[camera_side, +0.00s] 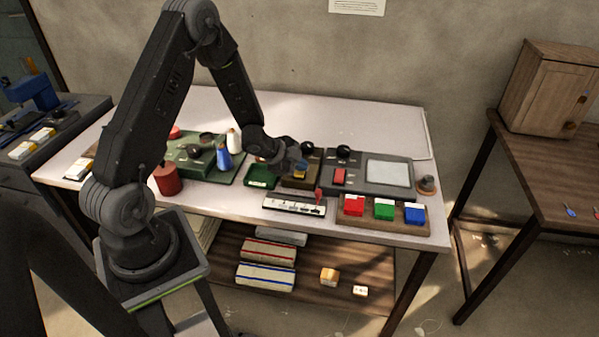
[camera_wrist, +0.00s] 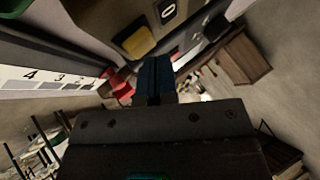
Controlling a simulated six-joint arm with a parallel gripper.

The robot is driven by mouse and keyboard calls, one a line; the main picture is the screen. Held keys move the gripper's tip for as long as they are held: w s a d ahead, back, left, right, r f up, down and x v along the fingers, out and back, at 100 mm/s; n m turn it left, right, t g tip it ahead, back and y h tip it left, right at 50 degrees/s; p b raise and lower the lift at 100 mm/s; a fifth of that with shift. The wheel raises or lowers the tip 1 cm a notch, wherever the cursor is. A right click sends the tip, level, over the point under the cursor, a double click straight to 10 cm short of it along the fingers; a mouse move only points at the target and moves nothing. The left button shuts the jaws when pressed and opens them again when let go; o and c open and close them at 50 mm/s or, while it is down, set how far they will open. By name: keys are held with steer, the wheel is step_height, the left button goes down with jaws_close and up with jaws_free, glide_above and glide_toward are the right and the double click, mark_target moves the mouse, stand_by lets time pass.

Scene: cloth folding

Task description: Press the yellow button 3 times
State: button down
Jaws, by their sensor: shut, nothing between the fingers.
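The yellow button (camera_wrist: 139,42) shows in the wrist view, set in a tan-brown box (camera_wrist: 176,24) that carries a "0" marking. In the side view the button (camera_side: 299,176) is partly hidden under my gripper, and its brown box (camera_side: 313,166) stands mid-table. My gripper (camera_side: 301,166) is over the box, close to the button. In the wrist view its blue fingers (camera_wrist: 155,72) are together and empty, just below the button in the picture. I cannot tell whether the fingertips touch the button.
A black knob (camera_side: 308,147) stands behind the button. A grey console with a red button (camera_side: 339,176) and a screen (camera_side: 388,173) is to the right. A numbered white strip (camera_side: 293,204) and red, green (camera_side: 384,209) and blue blocks lie in front. A green tray (camera_side: 262,176) is left.

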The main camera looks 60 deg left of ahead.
mark_target(300, 173)
steer(key=shift+f, duration=0.4)
steer(key=shift+r, duration=0.2)
stand_by(0.5)
steer(key=shift+r, duration=0.7)
steer(key=shift+r, duration=2.5)
stand_by(0.5)
step_height(300, 173, up, 4)
steer(key=shift+f, duration=0.1)
stand_by(0.3)
